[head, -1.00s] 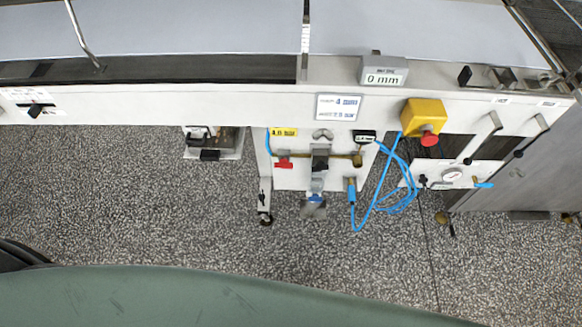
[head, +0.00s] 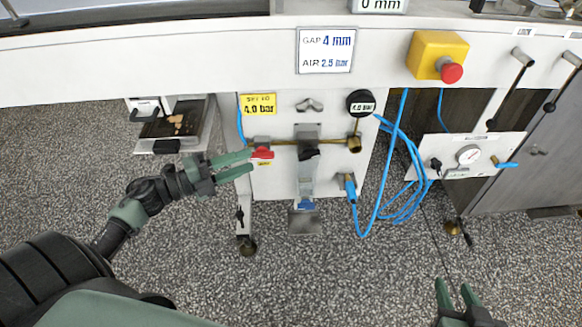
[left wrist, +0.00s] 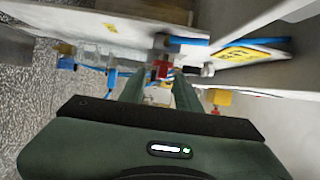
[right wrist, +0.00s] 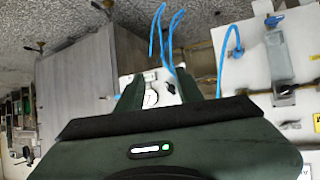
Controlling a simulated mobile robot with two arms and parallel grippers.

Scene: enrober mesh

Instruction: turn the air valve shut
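The air valve has a red handle (head: 262,153) on a brass pipe (head: 285,142), mounted on a white panel (head: 275,184) under the machine. The handle appears to lie roughly along the pipe. My left gripper (head: 251,161) is open, its fingertips just left of and close to the handle. In the left wrist view the red handle (left wrist: 163,69) shows between the two fingers, ahead of them; I cannot tell whether they touch it. A round black gauge (head: 361,102) reads 4.0 bar. My right gripper (head: 455,289) is open and empty at the lower right, over the floor.
A yellow label (head: 258,104) sits above the handle. Blue hoses (head: 398,190) hang right of the panel. A yellow box with a red button (head: 438,57) and a second panel with a dial (head: 468,155) are further right. A small tray (head: 178,126) is at left.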

